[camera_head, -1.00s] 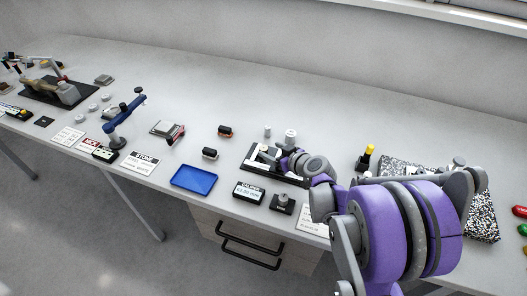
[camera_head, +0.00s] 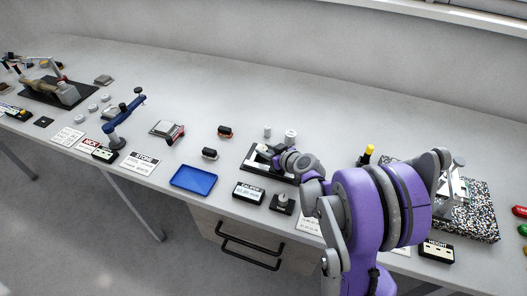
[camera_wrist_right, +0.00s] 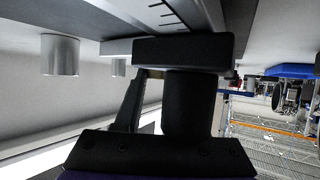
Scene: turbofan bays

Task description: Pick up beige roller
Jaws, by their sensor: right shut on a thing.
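My right gripper (camera_head: 272,152) is low over the black-edged tray (camera_head: 252,168) on the bench, behind the caliper sign. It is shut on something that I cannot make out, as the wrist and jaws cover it. In the right wrist view the dark gripper parts (camera_wrist_right: 185,50) fill the middle, just below a grey bar with scale marks (camera_wrist_right: 172,18). I cannot pick out a beige roller for certain in either view. My left gripper is not in view.
Two metal cylinders stand behind the tray, one small (camera_head: 267,131) and one larger (camera_head: 290,135). The caliper box (camera_head: 248,193) and a blue tray (camera_head: 194,179) lie in front and left. A speckled slab (camera_head: 470,218) lies right. The back of the bench is clear.

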